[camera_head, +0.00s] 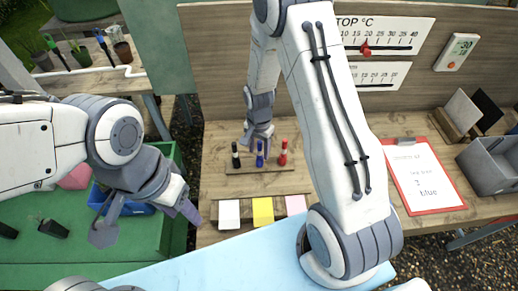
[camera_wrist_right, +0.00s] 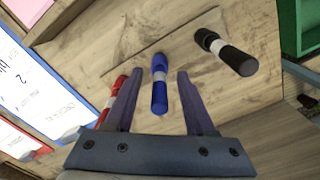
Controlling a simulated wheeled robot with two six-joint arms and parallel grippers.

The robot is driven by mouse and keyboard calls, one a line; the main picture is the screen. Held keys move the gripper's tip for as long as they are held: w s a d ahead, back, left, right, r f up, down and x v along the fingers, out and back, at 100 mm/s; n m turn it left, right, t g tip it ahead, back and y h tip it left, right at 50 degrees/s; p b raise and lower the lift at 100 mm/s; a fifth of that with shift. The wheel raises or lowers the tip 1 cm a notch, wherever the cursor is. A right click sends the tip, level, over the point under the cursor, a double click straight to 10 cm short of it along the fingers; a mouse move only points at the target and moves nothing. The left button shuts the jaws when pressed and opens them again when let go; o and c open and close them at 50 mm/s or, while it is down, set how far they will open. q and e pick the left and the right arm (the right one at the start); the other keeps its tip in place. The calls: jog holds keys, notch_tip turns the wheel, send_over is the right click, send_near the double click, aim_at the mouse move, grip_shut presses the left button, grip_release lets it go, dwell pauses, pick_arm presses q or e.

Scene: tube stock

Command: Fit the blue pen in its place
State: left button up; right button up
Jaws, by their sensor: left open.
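The blue pen (camera_head: 259,159) stands upright in a wooden board (camera_head: 240,188), between a black pen (camera_head: 235,155) and a red pen (camera_head: 283,153). My right gripper (camera_head: 259,143) is just above the blue pen. In the right wrist view the blue pen (camera_wrist_right: 160,92) lies between its two spread fingers, with a gap on each side. The red pen (camera_wrist_right: 110,100) is partly behind one finger; the black pen (camera_wrist_right: 232,55) is outside the other. My left gripper (camera_head: 147,220) is open and empty, over the green area at left.
White (camera_head: 229,214), yellow (camera_head: 263,211) and pink (camera_head: 296,204) squares lie in front of the board. A red clipboard (camera_head: 425,176) with a sheet reading "blue" and a grey bin (camera_head: 492,165) are at right. A blue tray (camera_head: 128,205) sits below my left gripper.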

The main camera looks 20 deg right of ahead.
notch_tip(320, 180, up, 10)
jog(key=shift+r+b, duration=0.25)
jog(key=shift+b, duration=0.85)
jog(key=s+a+r+n+b, duration=0.1)
jog(key=s+a+r+n, duration=0.5)
jog(key=s+a+n, duration=0.4)
jog(key=s+a+r+n+y+b, duration=0.1)
jog(key=s+a+n, duration=0.2)
jog(key=s+n, duration=0.4)
jog(key=s, duration=0.6)
jog(key=shift+s+a+r+n, duration=0.2)
jog(key=shift+a+n, duration=0.1)
jog(key=shift+n, duration=0.1)
